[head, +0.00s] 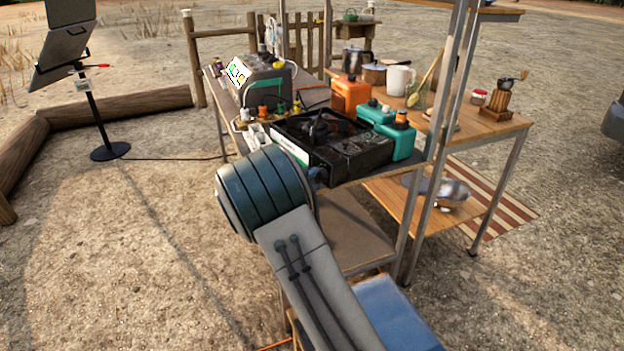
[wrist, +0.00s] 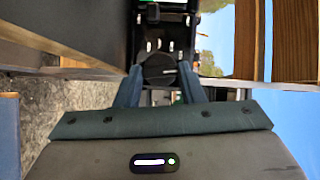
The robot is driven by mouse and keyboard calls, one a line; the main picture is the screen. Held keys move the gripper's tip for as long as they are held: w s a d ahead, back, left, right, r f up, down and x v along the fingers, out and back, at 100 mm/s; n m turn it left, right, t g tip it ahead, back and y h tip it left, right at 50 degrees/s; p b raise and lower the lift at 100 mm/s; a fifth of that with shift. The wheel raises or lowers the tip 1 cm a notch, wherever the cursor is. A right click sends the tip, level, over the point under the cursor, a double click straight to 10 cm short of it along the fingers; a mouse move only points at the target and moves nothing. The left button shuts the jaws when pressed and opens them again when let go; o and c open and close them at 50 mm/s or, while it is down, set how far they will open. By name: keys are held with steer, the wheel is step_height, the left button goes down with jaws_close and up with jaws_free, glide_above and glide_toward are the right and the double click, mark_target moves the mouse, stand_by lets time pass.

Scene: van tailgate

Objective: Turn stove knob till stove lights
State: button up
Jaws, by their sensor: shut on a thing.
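The black camping stove (head: 360,158) sits on the metal-legged table, with burner and grate on top. No flame shows on it. In the wrist view, the stove's dark front (wrist: 177,20) fills the top middle. The round dark stove knob (wrist: 159,69) lies between the fingers of my gripper (wrist: 160,78), which is shut on it; a pale mark shows on the knob's right side. In the head view, my arm hides the knob and most of the gripper.
Teal containers (head: 402,140) and an orange canister (head: 350,95) stand close behind and right of the stove. A grey device (head: 260,80) and small items stand to its left. A metal post (head: 437,150) rises close to the right. Open gravel lies left.

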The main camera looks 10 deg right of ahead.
steer(key=n+p, duration=0.1)
steer(key=p, duration=0.1)
steer(key=r+n+g+p, duration=0.1)
steer(key=n+p, duration=0.1)
steer(key=shift+y, duration=0.3)
steer(key=shift+w+a+f+n+g+h+p, duration=0.1)
steer(key=shift+w+n+g+h+p, duration=0.1)
steer(key=shift+n+g+p, duration=1.75)
steer(key=shift+w+a+r+n+g+h+p, duration=0.15)
steer(key=shift+n+p, duration=0.95)
steer(key=shift+p, duration=2.1)
steer(key=shift+w+d+f+n+g+h+p, duration=0.2)
steer(key=shift+n+g+p, duration=0.7)
steer(key=shift+n+p, duration=1.15)
steer(key=shift+s+a+m+p, duration=0.2)
steer(key=shift+m+p, duration=0.2)
steer(key=shift+p, duration=0.15)
steer(key=o, duration=1)
